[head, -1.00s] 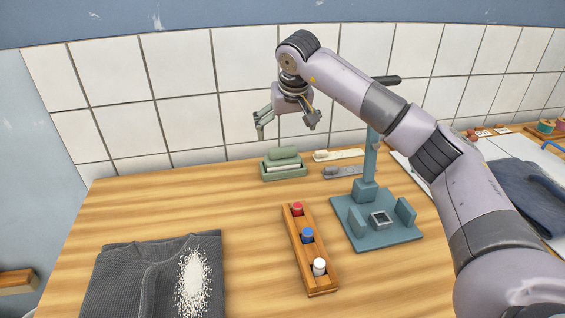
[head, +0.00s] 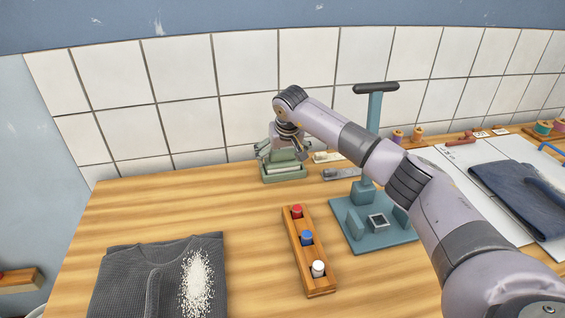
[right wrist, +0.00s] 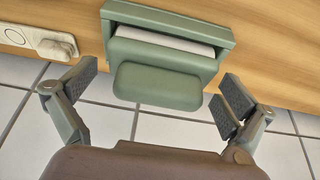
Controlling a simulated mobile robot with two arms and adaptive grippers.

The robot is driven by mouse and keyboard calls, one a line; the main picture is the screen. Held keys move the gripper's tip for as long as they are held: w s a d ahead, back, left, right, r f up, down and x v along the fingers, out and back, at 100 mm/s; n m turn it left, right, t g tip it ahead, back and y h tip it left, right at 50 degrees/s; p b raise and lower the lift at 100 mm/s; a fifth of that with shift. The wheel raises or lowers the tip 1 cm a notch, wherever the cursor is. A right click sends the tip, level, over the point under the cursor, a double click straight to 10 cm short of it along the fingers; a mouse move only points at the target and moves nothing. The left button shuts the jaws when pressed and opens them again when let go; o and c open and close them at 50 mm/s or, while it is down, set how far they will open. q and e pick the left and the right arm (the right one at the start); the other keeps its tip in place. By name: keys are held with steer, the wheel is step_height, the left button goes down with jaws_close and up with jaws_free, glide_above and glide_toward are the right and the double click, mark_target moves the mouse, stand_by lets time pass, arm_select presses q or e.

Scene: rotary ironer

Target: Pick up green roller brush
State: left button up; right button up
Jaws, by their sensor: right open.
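The green roller brush (head: 281,155) sits in a green holder (head: 285,178) near the back of the table, by the tiled wall. In the right wrist view its rounded green handle (right wrist: 158,87) shows clearly, with a white strip between it and the holder. My right gripper (head: 283,150) is at the brush, partly hiding it. In the right wrist view the gripper (right wrist: 157,84) is open, with one finger on each side of the handle and a gap on both sides. My left gripper is not in view.
A teal press stand (head: 378,235) stands right of the brush, partly behind my right arm. A wooden rack (head: 318,275) holds red, blue and white-capped bottles. A grey garment (head: 130,280) with white grains lies front left. The table left of the brush is clear.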

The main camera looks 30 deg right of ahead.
mark_target(283, 150)
steer(key=shift+c, duration=0.2)
steer(key=shift+r, duration=0.1)
steer(key=c, duration=1)
step_height(283, 150, up, 20)
steer(key=shift+b, duration=0.75)
steer(key=o, duration=0.7)
steer(key=c, duration=0.5)
